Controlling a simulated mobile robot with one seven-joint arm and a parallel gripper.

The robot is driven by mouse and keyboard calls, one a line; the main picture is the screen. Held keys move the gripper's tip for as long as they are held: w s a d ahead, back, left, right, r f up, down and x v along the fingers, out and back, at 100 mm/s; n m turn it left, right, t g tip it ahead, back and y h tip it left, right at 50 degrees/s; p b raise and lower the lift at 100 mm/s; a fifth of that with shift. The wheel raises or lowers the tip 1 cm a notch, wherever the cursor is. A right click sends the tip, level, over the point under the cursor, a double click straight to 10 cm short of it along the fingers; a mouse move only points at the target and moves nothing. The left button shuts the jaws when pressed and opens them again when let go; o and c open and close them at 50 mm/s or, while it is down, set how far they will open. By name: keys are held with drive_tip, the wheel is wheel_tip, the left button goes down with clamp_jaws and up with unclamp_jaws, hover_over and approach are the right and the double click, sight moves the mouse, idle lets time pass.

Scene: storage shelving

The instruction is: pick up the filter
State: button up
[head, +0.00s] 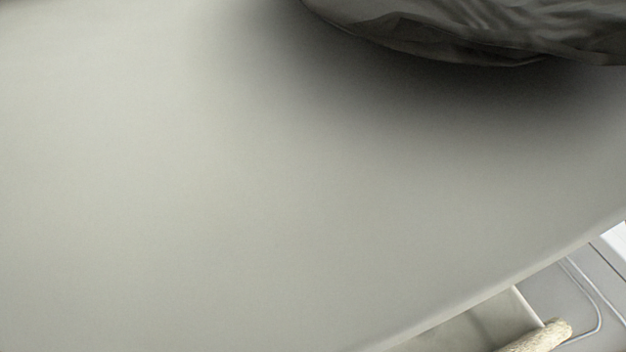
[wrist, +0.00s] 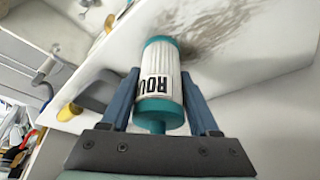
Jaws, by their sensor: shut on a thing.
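The filter (wrist: 162,75) shows in the wrist view as a white pleated cylinder with teal end caps and black lettering. My gripper (wrist: 160,85) has a blue finger on either side of it and is shut on it. The filter's far end is close to a pale surface; I cannot tell whether it touches. The head view shows neither the filter nor my gripper, as a large pale smooth shape fills most of it.
A white panel with a dark smudge (wrist: 215,28) lies beyond the filter. Several cluttered items, one yellow (wrist: 68,111), lie at the left of the wrist view. In the head view, a beige rod-like thing (head: 540,338) shows at the lower right and dark fabric (head: 480,30) at the top.

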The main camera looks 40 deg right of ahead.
clamp_jaws()
